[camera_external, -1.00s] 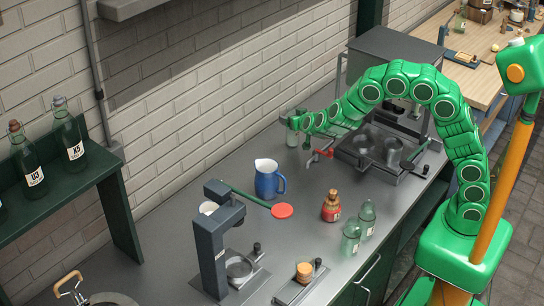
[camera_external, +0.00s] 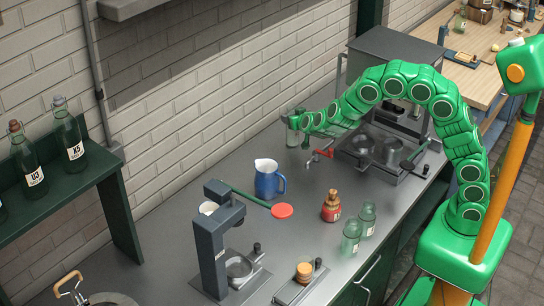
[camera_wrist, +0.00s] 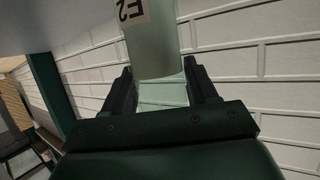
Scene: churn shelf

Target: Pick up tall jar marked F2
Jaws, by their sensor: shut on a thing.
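The tall jar marked F2 (camera_wrist: 155,48) is pale green and translucent, with a cream label. It stands between the two fingers of my gripper (camera_wrist: 158,88) in the wrist view, its label upside down and its upper part cut off by the frame. My gripper is shut on the jar. In the outside view my gripper (camera_external: 296,122) is by the brick wall at the back of the counter, and the jar (camera_external: 292,134) shows at the arm's tip. Its label cannot be read there.
A dark metal machine with a tray (camera_external: 365,165) stands right of my gripper. A blue jug (camera_external: 268,182), a red bottle (camera_external: 331,208) and two green jars (camera_external: 352,234) stand nearer on the counter (camera_external: 320,262). A lever press (camera_external: 212,245) is at the front left.

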